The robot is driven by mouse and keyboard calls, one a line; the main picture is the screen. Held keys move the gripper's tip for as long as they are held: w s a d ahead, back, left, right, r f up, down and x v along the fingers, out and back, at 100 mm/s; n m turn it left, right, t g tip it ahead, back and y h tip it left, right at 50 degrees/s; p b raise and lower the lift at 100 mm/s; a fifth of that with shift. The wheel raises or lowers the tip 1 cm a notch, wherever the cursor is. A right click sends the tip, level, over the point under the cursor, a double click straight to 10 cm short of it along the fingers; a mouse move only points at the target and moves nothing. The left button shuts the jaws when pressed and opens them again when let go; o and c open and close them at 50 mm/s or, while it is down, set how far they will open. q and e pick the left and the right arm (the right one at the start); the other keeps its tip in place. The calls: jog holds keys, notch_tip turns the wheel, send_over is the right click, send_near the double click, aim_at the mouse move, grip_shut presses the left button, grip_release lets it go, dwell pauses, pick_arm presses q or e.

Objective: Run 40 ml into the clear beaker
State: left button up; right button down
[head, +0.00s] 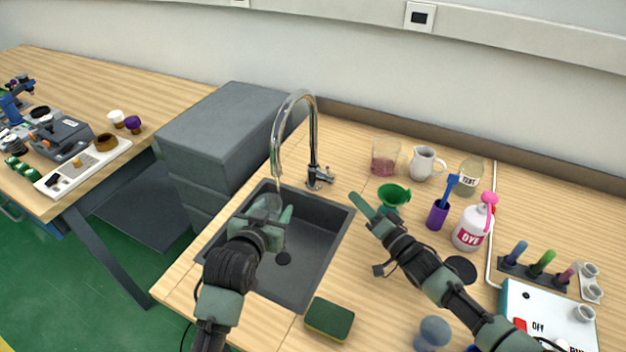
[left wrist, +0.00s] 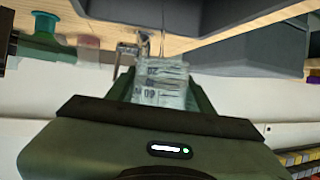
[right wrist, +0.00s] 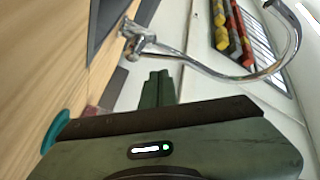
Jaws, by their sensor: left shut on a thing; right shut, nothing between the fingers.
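The clear beaker (head: 266,204) is in my left gripper (head: 268,222), held over the sink below the tap's spout. Its printed scale shows upside down in the left wrist view (left wrist: 163,85); I cannot make out a liquid level. The chrome tap (head: 313,140) arches over the sink, with its lever (head: 324,174) at the base on the right. My right gripper (head: 361,207) is shut and empty, over the counter between the sink and the green funnel. In the right wrist view its fingers (right wrist: 157,90) are together, apart from the tap (right wrist: 205,65).
The grey sink (head: 325,240) has a dark drain. A green funnel (head: 394,194), pink-tinted beaker (head: 385,158), white jug (head: 424,163), TEST jar (head: 469,178), purple cup (head: 437,216) and DYE bottle (head: 471,230) crowd the right. A sponge (head: 329,319) lies at the front.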

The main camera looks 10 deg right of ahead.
jog(key=w+a+f+n+g+h, duration=0.2)
jog(key=w+a+f+n, duration=0.15)
jog(key=n, duration=0.35)
jog(key=n+g+h, duration=0.7)
jog(key=n+h, duration=0.4)
jog(key=n, duration=1.9)
send_near(329, 174)
jog(key=x, duration=0.6)
jog(key=shift+s+f, duration=0.3)
jog(key=shift+s, duration=0.1)
jog(key=shift+r, duration=0.15)
